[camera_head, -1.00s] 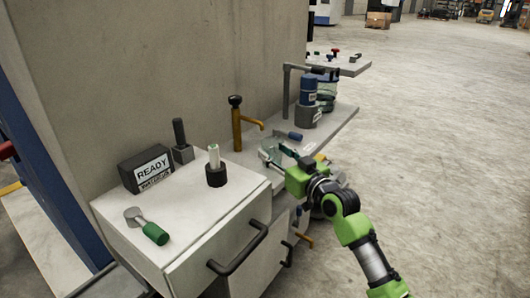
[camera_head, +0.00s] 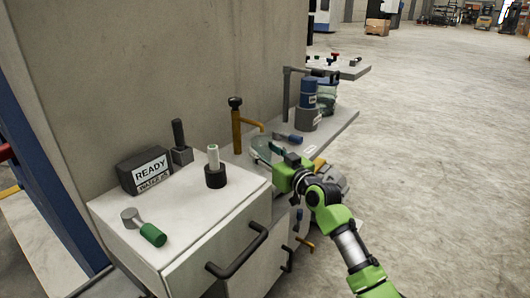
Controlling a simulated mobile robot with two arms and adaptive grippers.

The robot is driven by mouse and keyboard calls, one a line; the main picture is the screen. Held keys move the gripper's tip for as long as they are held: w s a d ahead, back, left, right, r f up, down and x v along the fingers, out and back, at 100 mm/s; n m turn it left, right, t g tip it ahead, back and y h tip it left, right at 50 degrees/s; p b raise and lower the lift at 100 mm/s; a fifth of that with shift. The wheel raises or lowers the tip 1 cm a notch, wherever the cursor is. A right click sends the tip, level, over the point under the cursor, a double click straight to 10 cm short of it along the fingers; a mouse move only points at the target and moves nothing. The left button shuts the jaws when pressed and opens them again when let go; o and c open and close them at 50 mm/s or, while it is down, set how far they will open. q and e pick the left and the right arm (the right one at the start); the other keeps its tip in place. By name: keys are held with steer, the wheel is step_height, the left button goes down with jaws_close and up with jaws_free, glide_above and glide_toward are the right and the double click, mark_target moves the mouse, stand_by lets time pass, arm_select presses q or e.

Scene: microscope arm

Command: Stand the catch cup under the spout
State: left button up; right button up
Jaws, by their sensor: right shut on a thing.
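The spout (camera_head: 252,123) sticks out to the right from an orange post (camera_head: 237,132) with a black knob on top. A clear, glassy cup (camera_head: 261,149) is just below the spout's tip. My right gripper (camera_head: 273,155) reaches in from the right and is shut on the cup's right side. The gripper partly hides the cup, and I cannot tell whether its base touches the bench. My left gripper is out of view.
A white cabinet (camera_head: 135,248) in front holds a READY sign box (camera_head: 146,171), a green-handled tool (camera_head: 150,234) and a white tube in a black holder (camera_head: 215,176).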

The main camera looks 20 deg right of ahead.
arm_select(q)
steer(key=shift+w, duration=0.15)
arm_select(e)
steer(key=shift+f, duration=0.1)
steer(key=o, duration=1.1)
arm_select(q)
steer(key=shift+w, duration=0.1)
arm_select(e)
steer(key=shift+r, duration=0.2)
steer(key=p+v, duration=0.2)
steer(key=v, duration=0.6)
steer(key=shift+s+d, duration=0.2)
steer(key=shift+s, duration=0.2)
steer(key=v, duration=0.3)
steer(key=shift+s, duration=0.15)
